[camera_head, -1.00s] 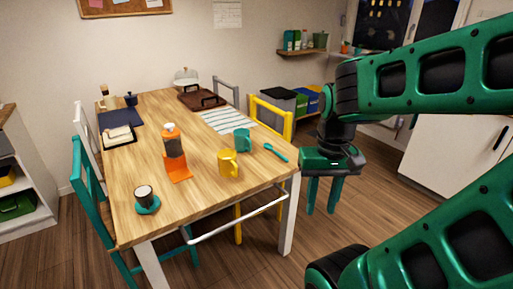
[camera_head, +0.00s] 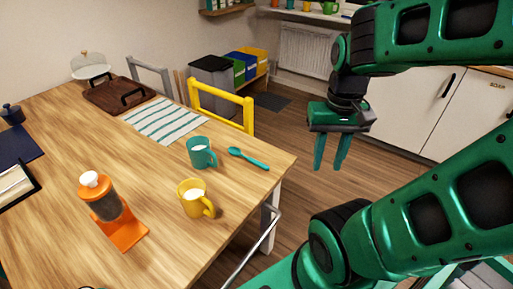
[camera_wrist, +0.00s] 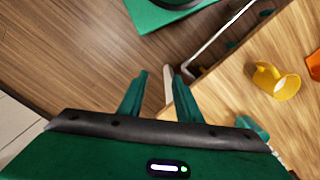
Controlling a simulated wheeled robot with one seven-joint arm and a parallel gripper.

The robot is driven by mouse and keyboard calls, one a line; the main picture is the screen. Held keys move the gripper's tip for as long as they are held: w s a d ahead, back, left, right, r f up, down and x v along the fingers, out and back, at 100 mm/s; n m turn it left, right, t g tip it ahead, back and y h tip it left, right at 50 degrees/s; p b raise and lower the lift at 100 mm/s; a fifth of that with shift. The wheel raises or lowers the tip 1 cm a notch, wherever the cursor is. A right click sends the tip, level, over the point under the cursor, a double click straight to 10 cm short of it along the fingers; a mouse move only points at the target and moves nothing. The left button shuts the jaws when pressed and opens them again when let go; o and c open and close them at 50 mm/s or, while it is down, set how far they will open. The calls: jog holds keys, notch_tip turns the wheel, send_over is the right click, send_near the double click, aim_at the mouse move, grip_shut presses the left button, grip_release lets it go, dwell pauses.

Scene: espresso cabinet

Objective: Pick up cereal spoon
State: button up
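The cereal spoon (camera_head: 248,158) is teal and lies flat on the wooden table (camera_head: 150,185) near its right edge. In the wrist view my gripper (camera_wrist: 160,78) also shows open and empty, over the floor and table edge. I cannot make out the spoon clearly there.
A yellow mug (camera_head: 194,198) stands near the spoon, with an orange-based dispenser (camera_head: 116,215) farther left. A striped mat (camera_head: 166,121) lies behind the mugs. A yellow chair (camera_head: 221,101) stands at the table's back right side. Floor is clear under my gripper.

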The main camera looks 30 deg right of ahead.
jog(key=shift+w+a, duration=0.1)
jog(key=shift+w, duration=0.35)
jog(key=shift+o, duration=0.6)
jog(key=n, duration=1.1)
send_over(258, 162)
notch_tip(258, 162, down, 12)
jog(key=shift+w+f, duration=0.1)
jog(key=shift+f, duration=3.1)
grip_shut()
